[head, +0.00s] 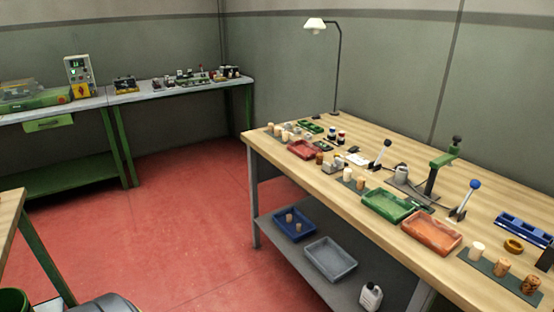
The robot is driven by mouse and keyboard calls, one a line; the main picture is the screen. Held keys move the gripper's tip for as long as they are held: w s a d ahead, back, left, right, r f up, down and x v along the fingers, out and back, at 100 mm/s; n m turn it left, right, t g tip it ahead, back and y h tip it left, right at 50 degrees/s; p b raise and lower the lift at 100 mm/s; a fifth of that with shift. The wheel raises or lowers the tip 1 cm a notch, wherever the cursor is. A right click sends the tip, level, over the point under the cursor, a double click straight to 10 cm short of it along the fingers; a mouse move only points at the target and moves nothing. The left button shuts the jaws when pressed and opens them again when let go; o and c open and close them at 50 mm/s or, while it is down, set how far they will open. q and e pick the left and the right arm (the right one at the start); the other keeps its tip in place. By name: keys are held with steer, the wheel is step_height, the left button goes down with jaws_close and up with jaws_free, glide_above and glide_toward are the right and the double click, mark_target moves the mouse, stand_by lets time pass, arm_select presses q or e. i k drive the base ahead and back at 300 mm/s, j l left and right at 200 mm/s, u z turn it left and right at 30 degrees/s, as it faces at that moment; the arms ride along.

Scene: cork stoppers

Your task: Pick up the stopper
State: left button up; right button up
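Several cork stoppers stand on the wooden workbench (395,160) at the right. On a dark strip near its front right corner are a pale stopper (477,252), a tan stopper (502,267) and a speckled brown stopper (530,284). Two more, a pale stopper (348,175) and a tan stopper (361,183), stand near the middle of the front edge. Small stoppers (279,131) stand at the bench's far left end. Two brownish stoppers (290,217) are in the blue tray on the lower shelf. Which one the task means I cannot tell. Neither gripper is in view.
Green tray (367,200), orange tray (431,251) and lever tools (460,212) crowd the workbench. Below are the blue tray (277,224), a grey tray (318,263) and a white bottle (370,297). Red floor (190,210) is open before the bench; another bench stands back left.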

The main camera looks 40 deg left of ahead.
mark_target(320, 156)
steer(key=u, duration=1.1)
steer(key=z, duration=0.25)
